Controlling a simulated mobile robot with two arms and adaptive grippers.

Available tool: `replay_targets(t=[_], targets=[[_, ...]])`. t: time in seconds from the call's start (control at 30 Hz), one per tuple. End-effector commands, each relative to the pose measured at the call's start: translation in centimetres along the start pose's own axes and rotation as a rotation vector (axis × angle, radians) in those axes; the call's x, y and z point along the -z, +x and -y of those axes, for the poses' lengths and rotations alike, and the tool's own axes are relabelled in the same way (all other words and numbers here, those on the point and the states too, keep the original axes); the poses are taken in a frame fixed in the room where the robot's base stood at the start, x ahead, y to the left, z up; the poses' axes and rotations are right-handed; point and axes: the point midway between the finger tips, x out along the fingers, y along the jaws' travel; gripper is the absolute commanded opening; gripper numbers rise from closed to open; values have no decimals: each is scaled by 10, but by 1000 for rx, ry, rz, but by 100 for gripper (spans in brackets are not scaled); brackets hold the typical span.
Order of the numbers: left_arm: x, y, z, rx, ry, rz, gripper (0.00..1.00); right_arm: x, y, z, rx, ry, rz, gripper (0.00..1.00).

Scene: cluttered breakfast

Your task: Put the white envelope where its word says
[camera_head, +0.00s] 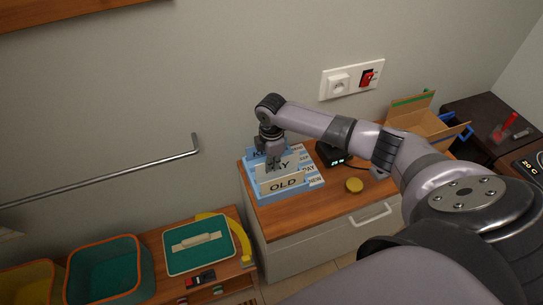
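A light blue letter rack (254,194) stands on the wooden cabinet top. A blue back plate is mostly hidden, with one letter like K showing. I cannot tell a separate white envelope from the rack's pale plates. My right gripper (273,163) points down into the rack, at the middle plate. Its fingertips are too small and covered to tell whether they hold anything. My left gripper does not show.
A cardboard box (420,122) stands farther right. A metal rail (110,177) crosses the wall.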

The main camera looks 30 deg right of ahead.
Motion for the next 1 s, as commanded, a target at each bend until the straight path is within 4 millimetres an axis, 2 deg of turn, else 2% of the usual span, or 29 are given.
replay_targets(t=[0.9,1.0], targets=[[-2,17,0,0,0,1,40,0,29,0,0,0,0,0],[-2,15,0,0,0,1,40,0,27,0,0,0,0,0]])
